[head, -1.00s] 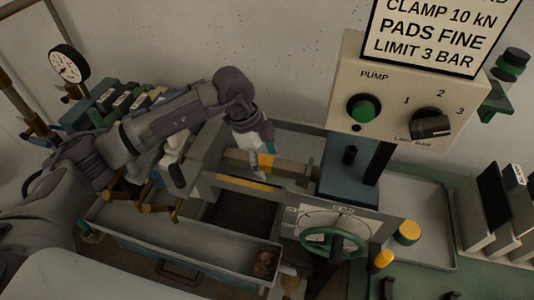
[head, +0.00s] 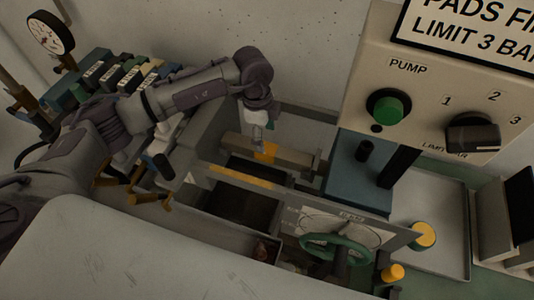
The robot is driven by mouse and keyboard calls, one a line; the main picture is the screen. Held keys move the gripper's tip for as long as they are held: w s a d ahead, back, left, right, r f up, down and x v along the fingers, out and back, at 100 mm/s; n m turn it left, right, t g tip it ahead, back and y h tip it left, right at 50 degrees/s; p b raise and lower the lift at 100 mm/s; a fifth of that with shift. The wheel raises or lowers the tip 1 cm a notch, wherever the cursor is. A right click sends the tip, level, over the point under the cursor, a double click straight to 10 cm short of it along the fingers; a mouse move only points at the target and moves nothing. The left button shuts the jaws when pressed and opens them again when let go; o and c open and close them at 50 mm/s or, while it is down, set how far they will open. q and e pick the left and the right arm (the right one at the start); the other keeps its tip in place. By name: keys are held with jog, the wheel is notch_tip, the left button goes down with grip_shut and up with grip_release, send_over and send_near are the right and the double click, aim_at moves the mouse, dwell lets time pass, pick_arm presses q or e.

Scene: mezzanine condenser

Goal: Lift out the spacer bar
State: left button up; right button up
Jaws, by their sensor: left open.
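The spacer bar (head: 288,158), a tan bar with a yellow band in the middle, lies across the press frame near the centre of the head view. My left gripper (head: 258,145) reaches down from above to the yellow band. It is open, with its fingers at the bar's upper edge. I cannot tell from this angle whether the fingers straddle or touch the bar. My right gripper is out of view.
A plate with a yellow stripe (head: 240,177) runs in front of the bar, above a dark opening. A green handwheel (head: 338,248) stands in front. The pump panel (head: 424,95) and a blue block (head: 355,180) stand to the right. A dial gauge (head: 50,33) is at the far left.

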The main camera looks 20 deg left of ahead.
aim_at(267, 148)
pick_arm(q)
jog(key=shift+f+b, duration=0.65)
jog(key=shift+f, duration=0.2)
notch_tip(267, 148, down, 3)
jog(key=shift+d+r+b, duration=0.1)
jog(key=shift+r+b, duration=0.1)
jog(key=shift+b, duration=0.85)
jog(key=shift+w+d+f, duration=0.1)
jog(key=shift+f, duration=0.3)
jog(key=shift+c, duration=0.2)
jog(key=shift+r, duration=0.15)
jog(key=c, duration=0.5)
grip_shut()
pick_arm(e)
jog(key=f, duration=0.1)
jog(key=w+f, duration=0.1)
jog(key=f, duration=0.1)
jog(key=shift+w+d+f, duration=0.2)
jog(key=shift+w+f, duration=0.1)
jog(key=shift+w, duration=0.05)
